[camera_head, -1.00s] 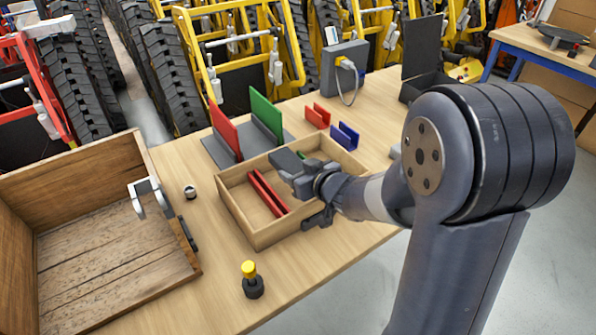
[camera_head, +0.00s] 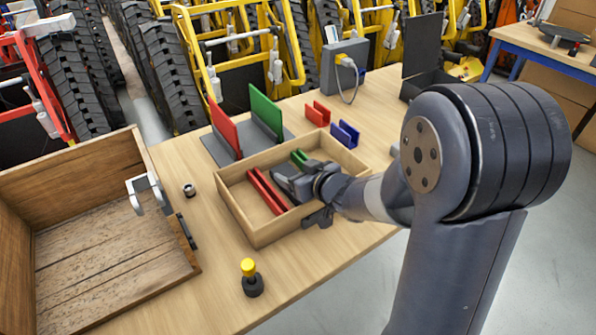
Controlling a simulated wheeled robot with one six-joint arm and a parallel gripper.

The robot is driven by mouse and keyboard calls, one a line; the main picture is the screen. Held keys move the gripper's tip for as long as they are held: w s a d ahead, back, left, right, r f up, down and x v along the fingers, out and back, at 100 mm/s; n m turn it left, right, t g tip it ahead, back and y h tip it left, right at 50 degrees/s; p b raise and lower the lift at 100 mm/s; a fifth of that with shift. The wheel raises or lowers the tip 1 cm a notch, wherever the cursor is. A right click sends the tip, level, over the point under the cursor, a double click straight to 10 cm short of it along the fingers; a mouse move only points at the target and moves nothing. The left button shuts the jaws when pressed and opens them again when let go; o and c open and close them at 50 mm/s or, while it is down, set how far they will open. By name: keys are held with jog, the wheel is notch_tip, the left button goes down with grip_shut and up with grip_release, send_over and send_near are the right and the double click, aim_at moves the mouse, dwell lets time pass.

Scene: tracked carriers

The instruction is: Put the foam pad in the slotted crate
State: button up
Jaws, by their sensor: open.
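A light wooden open crate (camera_head: 262,234) stands mid-table, with a pair of red strips (camera_head: 268,190) and a green piece (camera_head: 299,157) inside; I take it for the slotted crate. My gripper (camera_head: 301,200) is over the right part of this crate, its fingers apart: one is inside the rim, the other near the front right wall. No object shows clearly between the fingers, and the arm hides part of the crate. I cannot pick out the foam pad for sure; a red panel (camera_head: 224,128) and a green panel (camera_head: 265,111) stand upright on a grey base behind the crate.
A large worn wooden box (camera_head: 105,262) fills the left. Red (camera_head: 318,115) and blue (camera_head: 345,134) channel pieces and a grey cabled box (camera_head: 343,70) lie behind. The table's front strip is mostly clear.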

jog(key=shift+r, duration=0.35)
jog(key=p+v, duration=0.3)
jog(key=v, duration=0.9)
jog(key=shift+r+p, duration=0.15)
jog(key=shift+p, duration=0.25)
